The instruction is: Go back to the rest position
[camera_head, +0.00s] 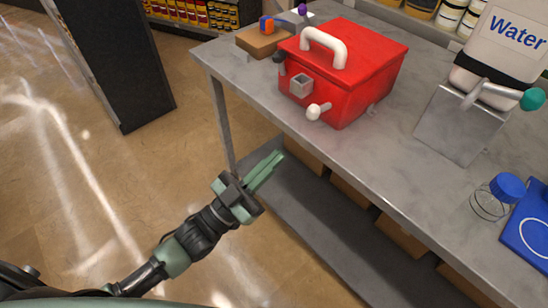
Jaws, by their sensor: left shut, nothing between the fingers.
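My left gripper (267,170) is in front of the grey table (372,150), below its top and left of its front edge. Its green fingers are together, with nothing between them, and point up and to the right. It appears apart from the table. My left arm comes in from the bottom left. My right gripper is not in view. A red box (350,85) with a white handle stands on the table, away from the gripper.
A water container (508,40) stands on a grey stand (458,130). A blue-capped jar (492,200) and a blue item (532,225) are at right. A brown box (262,42) sits at the far left corner. Cardboard boxes (400,235) fill the lower shelf. The floor at left is clear up to a dark panel (115,60).

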